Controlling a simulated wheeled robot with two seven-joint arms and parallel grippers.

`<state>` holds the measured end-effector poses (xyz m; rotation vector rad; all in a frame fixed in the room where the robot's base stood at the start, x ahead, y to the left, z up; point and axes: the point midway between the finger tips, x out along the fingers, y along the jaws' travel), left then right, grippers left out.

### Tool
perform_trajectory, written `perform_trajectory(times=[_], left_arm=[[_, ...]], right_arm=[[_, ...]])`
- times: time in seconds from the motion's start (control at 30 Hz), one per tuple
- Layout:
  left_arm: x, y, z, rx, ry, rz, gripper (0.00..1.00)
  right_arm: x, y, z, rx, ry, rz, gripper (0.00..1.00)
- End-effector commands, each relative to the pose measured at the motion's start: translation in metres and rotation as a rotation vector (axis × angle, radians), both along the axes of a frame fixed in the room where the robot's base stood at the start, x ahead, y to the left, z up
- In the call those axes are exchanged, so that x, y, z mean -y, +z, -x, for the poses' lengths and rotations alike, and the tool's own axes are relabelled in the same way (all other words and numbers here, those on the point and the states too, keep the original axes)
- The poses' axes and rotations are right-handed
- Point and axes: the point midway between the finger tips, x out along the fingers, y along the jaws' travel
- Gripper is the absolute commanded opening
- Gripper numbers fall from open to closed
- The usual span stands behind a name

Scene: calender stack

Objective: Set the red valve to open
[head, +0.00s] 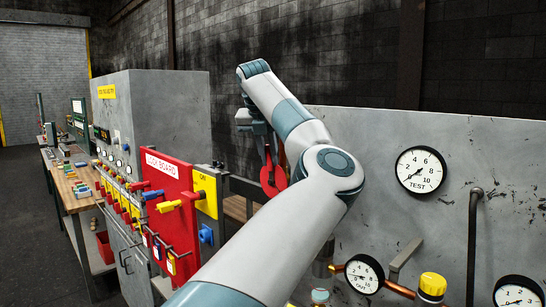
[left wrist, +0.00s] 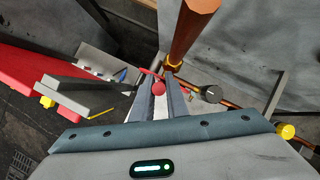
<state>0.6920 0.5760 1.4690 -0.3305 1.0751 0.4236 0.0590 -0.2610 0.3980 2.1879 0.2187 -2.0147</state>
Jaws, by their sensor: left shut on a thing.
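My left gripper (head: 269,164) points down beside the left edge of the grey gauge panel, with my arm crossing in front. It is shut on a red part (head: 273,181), which looks like the red valve's handle. In the left wrist view, the red part (left wrist: 158,89) shows as a small round knob and a thin bar between the fingers (left wrist: 160,100). A copper pipe (left wrist: 193,32) with a brass collar rises just beyond the fingertips. The valve body is mostly hidden, and I cannot tell its setting. My right gripper is not in view.
The gauge panel (head: 455,160) carries round dials (head: 420,170), copper pipes and a yellow knob (head: 433,284). A red lock board (head: 170,200) with levers stands left of my arm. A workbench (head: 75,195) runs along the far left, beside open floor.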

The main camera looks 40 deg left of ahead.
Motion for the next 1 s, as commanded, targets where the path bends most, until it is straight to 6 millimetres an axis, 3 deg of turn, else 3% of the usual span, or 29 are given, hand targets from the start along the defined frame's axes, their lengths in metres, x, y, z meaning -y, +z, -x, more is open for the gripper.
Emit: perform_trajectory(times=[0.27,0.3,0.37,0.4,0.77,1.0], left_arm=[[0.002,-0.006,0.001,-0.011,0.000,0.013,0.00],[0.002,-0.007,0.001,-0.012,0.000,0.012,0.16],[0.002,-0.007,0.001,-0.012,0.000,0.012,0.30],[0.002,-0.006,0.001,-0.011,0.000,0.012,0.32],[0.001,-0.001,0.001,-0.005,0.001,0.006,0.32],[0.004,0.015,0.009,-0.002,0.000,0.004,0.32]], right_arm=[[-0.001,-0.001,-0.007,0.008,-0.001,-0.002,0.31],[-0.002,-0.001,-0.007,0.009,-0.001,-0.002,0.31],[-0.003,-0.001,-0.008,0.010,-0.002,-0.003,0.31],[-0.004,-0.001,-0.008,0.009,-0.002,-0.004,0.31],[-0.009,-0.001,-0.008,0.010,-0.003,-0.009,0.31],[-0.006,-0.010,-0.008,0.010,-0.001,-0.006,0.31]])
